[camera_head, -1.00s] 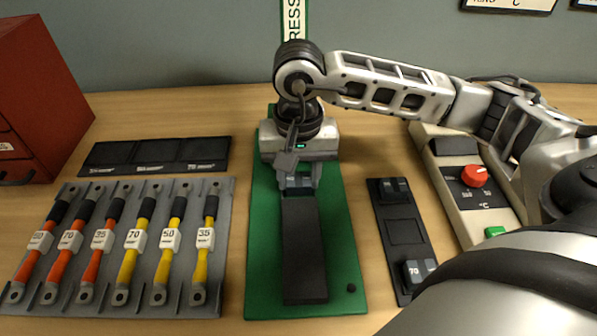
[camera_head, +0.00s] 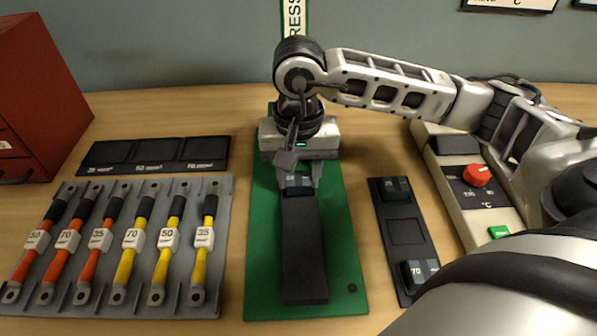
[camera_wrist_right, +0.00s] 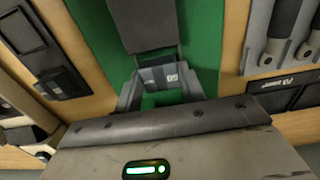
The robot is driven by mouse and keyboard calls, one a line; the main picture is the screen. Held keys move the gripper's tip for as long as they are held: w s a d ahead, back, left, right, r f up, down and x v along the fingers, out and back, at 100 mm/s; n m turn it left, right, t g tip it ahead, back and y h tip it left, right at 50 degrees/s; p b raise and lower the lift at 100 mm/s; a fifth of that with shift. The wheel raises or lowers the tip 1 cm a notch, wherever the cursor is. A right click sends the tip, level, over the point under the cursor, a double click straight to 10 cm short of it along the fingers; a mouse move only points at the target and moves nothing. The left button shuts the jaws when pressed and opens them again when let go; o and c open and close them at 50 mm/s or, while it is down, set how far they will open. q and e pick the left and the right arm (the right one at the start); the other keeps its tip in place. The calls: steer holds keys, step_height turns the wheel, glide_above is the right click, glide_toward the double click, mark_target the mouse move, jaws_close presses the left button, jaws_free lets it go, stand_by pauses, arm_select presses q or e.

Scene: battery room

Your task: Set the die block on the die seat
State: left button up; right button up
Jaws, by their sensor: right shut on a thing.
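My right gripper (camera_head: 299,186) is shut on a small dark die block (camera_head: 298,180), over the green press base. The block is at the far end of a long black bar (camera_head: 304,250) on that base. In the right wrist view the block (camera_wrist_right: 158,76) sits between the fingers of the gripper (camera_wrist_right: 162,88), with a light number label that seems to read 50. I cannot make out a separate die seat, nor whether the block touches what is under it. My left gripper is not in view.
A black die rack (camera_head: 405,228) at right holds a block at each end; its middle place is empty. A control box (camera_head: 470,190) with a red knob stands beyond it. At left are a grey cable tray (camera_head: 225,255), a black three-part tray (camera_head: 155,155) and a red cabinet (camera_head: 40,90).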

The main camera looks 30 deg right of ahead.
arm_select(q)
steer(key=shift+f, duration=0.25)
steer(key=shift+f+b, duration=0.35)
steer(key=shift+b, duration=0.6)
arm_select(e)
steer(key=shift+f, duration=0.55)
steer(key=o, duration=1.3)
steer(key=shift+c, duration=0.2)
arm_select(q)
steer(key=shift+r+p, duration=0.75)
steer(key=shift+p, duration=0.15)
arm_select(e)
step_height(320, 180, up, 16)
